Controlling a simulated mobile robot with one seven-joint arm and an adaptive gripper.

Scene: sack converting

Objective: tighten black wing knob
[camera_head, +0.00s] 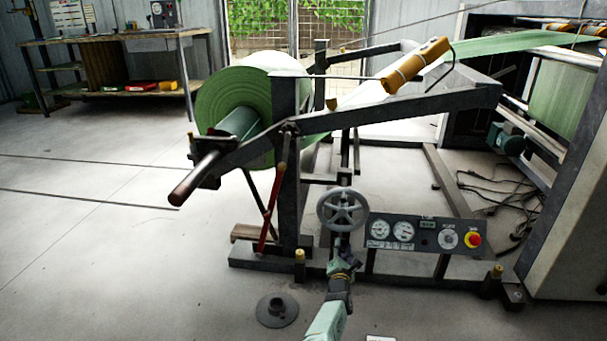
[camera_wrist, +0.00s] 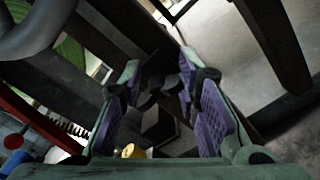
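My gripper shows in the wrist view (camera_wrist: 162,78) with its two purple-padded fingers spread apart. A dark, lobed shape that looks like the black wing knob (camera_wrist: 166,88) is between and beyond the fingertips. It is in shadow, and I cannot tell whether a finger touches it. In the head view my gripper (camera_head: 343,262) is low in front of the machine frame, just below the grey handwheel (camera_head: 342,209). The knob cannot be made out in that view.
A panel with gauges and a red button (camera_head: 420,235) stands right of my gripper. A large green roll (camera_head: 225,100) sits above left on the frame. A red lever (camera_head: 272,208) is to the left. A round base (camera_head: 277,310) stands on the floor. Open floor lies left.

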